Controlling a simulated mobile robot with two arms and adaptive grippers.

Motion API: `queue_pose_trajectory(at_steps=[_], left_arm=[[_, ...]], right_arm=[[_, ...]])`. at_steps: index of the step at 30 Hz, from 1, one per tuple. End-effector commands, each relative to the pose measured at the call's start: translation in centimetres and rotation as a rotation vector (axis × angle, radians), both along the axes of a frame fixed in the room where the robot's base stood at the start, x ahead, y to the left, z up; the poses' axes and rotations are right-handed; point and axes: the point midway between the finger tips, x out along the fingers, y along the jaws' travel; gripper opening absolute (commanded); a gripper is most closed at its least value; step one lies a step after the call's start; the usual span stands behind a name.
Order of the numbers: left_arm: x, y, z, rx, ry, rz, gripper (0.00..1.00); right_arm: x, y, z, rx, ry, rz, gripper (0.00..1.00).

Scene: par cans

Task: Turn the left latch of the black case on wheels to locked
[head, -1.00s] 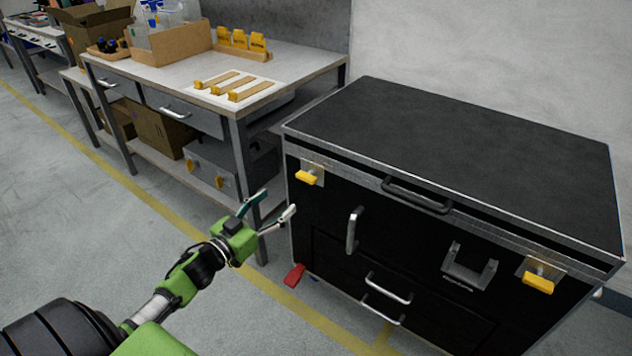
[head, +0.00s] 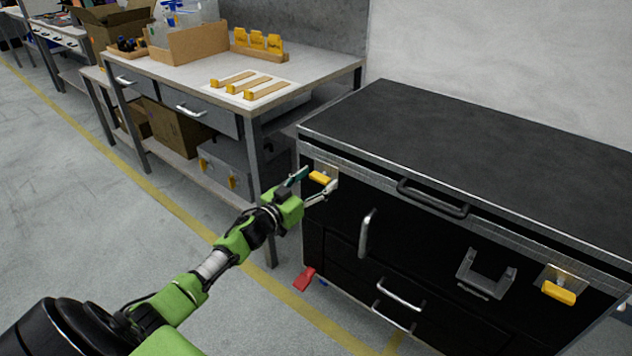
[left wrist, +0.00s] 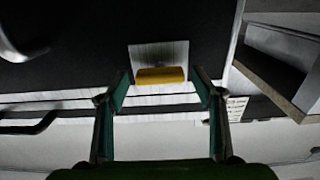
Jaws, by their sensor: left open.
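The black case (head: 480,125) stands at the right of the head view with its lid down. Its left latch (head: 320,178) is a yellow handle on a metal plate near the upper left front corner. It lies about level. My left gripper (head: 312,187) is open, with one finger on each side of the yellow handle in the head view. In the left wrist view the latch (left wrist: 161,76) sits just beyond and between the open fingertips (left wrist: 161,85); I cannot tell whether they touch it. The right latch (head: 559,292) has a similar yellow handle. My right gripper is not in view.
A workbench (head: 330,72) stands left of the case, with yellow-ended strips and boxes on top. Metal handles (head: 367,233) and a bracket (head: 486,272) stick out from the case front. A red pedal-like part (head: 304,279) is near the floor. The floor at left is clear.

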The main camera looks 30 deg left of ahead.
Motion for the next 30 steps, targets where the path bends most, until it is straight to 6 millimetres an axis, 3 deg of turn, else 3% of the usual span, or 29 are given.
queue_pose_trajectory(at_steps=[7,11,12,23,30], left_arm=[[0.04,-0.02,-0.04,0.000,0.001,0.000,0.61],[0.03,-0.02,-0.04,0.000,0.001,0.000,0.27],[0.03,-0.03,-0.04,0.000,0.001,0.000,0.23],[0.02,-0.05,-0.02,0.035,-0.003,0.000,0.23],[0.03,-0.06,0.02,0.167,-0.013,0.000,0.23]], right_arm=[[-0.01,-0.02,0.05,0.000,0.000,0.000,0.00],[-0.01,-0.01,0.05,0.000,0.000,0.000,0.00],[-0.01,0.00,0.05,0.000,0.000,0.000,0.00],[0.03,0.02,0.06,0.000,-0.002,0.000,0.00],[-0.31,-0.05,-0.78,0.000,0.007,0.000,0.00]])
